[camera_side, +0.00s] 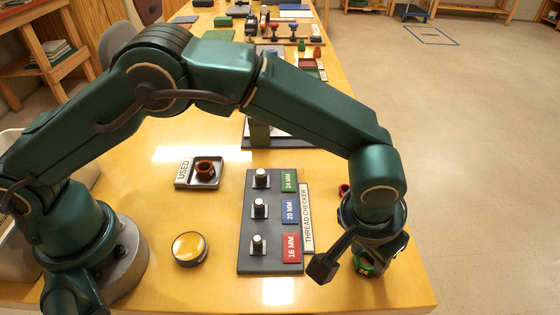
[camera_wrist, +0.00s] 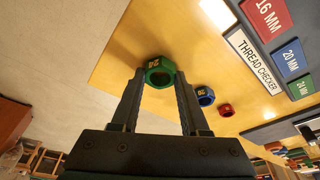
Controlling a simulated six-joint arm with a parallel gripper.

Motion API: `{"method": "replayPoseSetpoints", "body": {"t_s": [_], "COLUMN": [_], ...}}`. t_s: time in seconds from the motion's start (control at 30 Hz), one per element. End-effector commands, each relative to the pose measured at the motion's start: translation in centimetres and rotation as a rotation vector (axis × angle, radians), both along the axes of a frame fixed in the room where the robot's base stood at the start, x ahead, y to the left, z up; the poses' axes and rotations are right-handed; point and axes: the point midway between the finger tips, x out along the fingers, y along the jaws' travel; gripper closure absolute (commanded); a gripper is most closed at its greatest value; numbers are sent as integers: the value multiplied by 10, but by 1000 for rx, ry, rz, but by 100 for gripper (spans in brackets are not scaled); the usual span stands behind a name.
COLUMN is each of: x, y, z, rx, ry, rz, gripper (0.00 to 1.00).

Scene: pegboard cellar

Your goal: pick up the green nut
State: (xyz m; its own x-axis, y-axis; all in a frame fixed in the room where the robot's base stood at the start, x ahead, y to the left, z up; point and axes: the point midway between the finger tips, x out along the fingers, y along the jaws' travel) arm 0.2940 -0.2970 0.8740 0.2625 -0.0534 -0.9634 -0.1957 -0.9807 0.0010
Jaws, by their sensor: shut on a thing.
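The green nut (camera_wrist: 160,72) sits between the tips of my gripper (camera_wrist: 160,80) in the wrist view, with a finger on each side; the gripper is shut on it. It has a pale number on its side and an open hole. In the side view the green nut (camera_side: 363,264) shows low under my wrist, near the table's right front corner. My wrist hides most of the fingers there. I cannot tell whether the nut still touches the table.
A blue nut (camera_wrist: 204,95) and a red nut (camera_wrist: 226,110) stand nearby. The dark thread checker board (camera_side: 259,223) with three posts lies to the left.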

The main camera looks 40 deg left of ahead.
Motion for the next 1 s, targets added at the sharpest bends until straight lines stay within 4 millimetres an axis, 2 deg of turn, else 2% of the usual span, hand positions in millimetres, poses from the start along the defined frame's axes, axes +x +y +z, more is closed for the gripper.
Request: {"method": "replayPoseSetpoints", "body": {"t_s": [0.27, 0.5, 1.0], "x": [1, 1, 24], "y": [-1, -1, 90], "z": [10, 43, 97], "rx": [-3, -3, -1], "ry": [-2, -4, -3], "rz": [0, 0, 7], "gripper": [100, 100, 100]}}
